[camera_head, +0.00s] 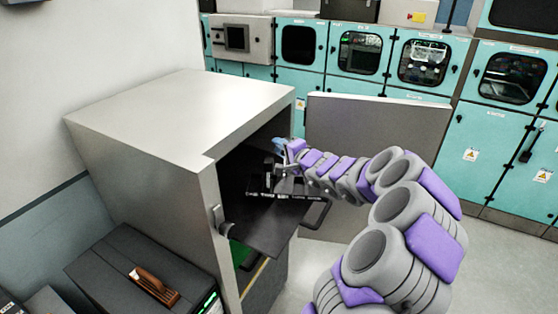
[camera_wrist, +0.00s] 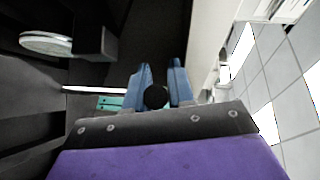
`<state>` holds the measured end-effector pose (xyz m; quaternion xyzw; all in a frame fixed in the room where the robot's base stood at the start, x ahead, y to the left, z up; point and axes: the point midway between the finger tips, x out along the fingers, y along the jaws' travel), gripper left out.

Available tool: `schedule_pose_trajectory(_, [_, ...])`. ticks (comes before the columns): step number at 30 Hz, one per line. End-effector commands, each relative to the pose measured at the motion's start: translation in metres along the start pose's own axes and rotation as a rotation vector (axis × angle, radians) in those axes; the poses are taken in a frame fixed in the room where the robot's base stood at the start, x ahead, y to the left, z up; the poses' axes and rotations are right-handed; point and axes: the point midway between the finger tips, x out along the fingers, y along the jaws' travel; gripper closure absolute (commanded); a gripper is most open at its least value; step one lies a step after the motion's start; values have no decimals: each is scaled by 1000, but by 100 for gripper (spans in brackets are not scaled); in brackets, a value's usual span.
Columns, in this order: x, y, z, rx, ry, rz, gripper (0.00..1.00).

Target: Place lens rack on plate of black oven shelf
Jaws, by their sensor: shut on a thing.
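The black oven shelf (camera_head: 258,225) is pulled part way out of the open oven. The lens rack (camera_head: 290,194), a dark bar with a row of pale marks, is at the plate of this shelf. I cannot tell whether it rests on the plate or hangs just above it. My gripper (camera_head: 281,146) is at the oven opening, over the shelf and close to the rack. In the wrist view its blue fingers (camera_wrist: 158,82) are close together around a dark round part, which I take as the rack's grip. The oven wall hides the shelf's inner end.
The grey oven (camera_head: 180,120) has its door (camera_head: 375,145) swung open behind my arm. A shelf handle (camera_head: 316,214) sticks out at the front. Teal cabinets (camera_head: 350,60) line the back; floor at right is clear.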

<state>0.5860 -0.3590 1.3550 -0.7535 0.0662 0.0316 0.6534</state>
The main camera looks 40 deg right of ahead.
Motion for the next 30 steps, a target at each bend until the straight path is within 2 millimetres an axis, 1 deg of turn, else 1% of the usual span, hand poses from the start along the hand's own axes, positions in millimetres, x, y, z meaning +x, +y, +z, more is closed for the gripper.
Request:
schedule_pose_trajectory(6, [3, 22, 9, -2, 0, -1, 100])
schedule_pose_trajectory(9, [4, 29, 15, -5, -1, -2, 100])
schedule_pose_trajectory(14, [4, 30, 18, -10, -1, -4, 100])
schedule_pose_trajectory(21, [5, 37, 9, -4, 0, -3, 100])
schedule_pose_trajectory(22, [5, 37, 9, -4, 0, -2, 76])
schedule_pose_trajectory(30, [5, 36, 9, -4, 0, -2, 51])
